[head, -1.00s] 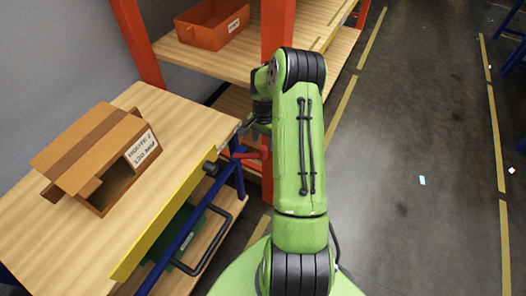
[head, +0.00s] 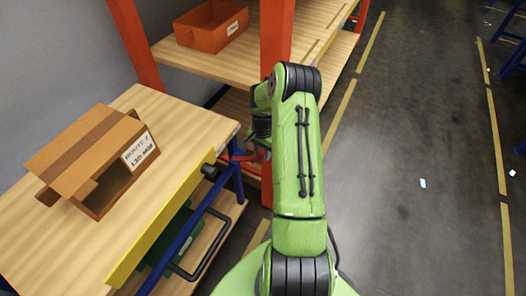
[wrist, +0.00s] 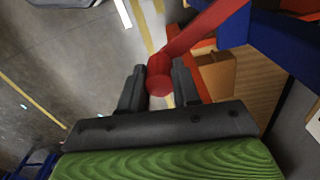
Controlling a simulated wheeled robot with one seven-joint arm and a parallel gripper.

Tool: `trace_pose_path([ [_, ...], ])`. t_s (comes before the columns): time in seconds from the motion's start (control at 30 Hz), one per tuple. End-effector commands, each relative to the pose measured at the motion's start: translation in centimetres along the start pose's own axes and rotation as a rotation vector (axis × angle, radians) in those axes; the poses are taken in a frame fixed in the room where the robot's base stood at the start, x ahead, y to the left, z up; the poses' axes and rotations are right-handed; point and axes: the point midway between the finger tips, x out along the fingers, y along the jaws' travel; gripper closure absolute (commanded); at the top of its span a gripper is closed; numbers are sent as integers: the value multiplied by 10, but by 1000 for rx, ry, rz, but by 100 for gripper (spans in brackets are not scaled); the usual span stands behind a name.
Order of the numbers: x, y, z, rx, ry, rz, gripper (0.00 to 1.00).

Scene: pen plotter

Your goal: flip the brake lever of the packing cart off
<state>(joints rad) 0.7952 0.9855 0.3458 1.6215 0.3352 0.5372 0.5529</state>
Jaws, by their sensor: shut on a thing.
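The packing cart (head: 190,122) has a wooden top, a yellow front edge and a blue frame. Its red brake lever (head: 238,157) sticks out at the cart's right corner in the head view. In the wrist view the lever (wrist: 195,33) runs from the blue frame at the upper right down to a round red end between my fingers. My gripper (wrist: 159,82) is shut on that end, one dark finger on each side. In the head view my arm hides most of the gripper.
An open cardboard box (head: 90,165) stands on the cart. A black handle (head: 205,245) juts from its front, with a green bin (head: 180,235) below. An orange-posted shelf (head: 275,50) holding an orange bin (head: 212,25) stands behind. The floor at right is mostly clear.

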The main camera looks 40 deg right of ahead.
Motion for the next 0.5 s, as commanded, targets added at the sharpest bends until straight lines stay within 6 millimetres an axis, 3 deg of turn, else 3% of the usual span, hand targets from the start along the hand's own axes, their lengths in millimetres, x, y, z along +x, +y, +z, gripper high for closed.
trace_pose_path([
  [0.5,-1,5,8,90,-1,1,100],
])
